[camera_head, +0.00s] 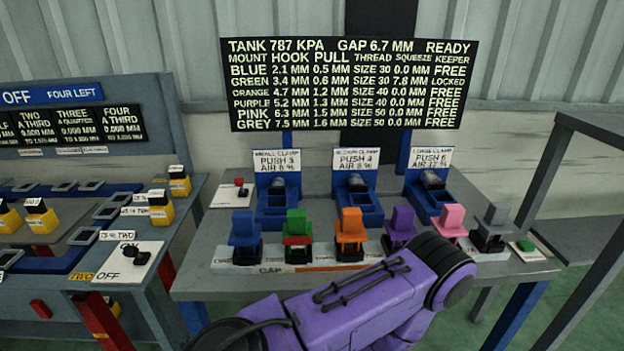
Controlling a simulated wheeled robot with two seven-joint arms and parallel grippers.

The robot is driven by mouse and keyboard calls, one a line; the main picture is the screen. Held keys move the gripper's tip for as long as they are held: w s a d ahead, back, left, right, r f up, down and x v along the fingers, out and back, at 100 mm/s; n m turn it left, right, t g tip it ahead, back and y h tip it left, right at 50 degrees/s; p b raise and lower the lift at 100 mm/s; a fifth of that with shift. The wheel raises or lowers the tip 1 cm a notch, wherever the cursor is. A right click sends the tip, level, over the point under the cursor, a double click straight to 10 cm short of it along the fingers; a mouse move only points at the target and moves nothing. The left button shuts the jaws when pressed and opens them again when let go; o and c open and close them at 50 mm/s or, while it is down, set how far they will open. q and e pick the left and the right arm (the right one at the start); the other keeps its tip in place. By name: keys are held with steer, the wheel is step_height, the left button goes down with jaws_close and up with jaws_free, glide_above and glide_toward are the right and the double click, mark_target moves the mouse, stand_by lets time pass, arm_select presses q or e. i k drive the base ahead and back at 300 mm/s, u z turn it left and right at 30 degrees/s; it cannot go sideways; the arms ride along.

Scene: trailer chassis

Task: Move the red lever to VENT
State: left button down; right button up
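A small red-tipped lever (239,182) stands on a white plate (230,196) at the back left corner of the middle bench. Its lettering is too small to read, so I cannot tell its setting or where VENT is. One of my purple arms crosses the lower middle of the view, in front of the bench and well below the lever. No fingers show on it, and neither gripper is in view.
Several coloured blocks, including a blue one (245,228), line the bench's front; blue clamps (357,200) stand behind. A black sign (345,85) hangs at the back. The left bench has an OFF-labelled black lever (135,254). A grey frame (590,125) stands right.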

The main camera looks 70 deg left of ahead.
mark_target(239, 181)
steer(key=z, duration=0.2)
steer(key=k, duration=1.3)
steer(key=u, duration=1.55)
steer(key=i, duration=0.1)
steer(key=u, duration=0.05)
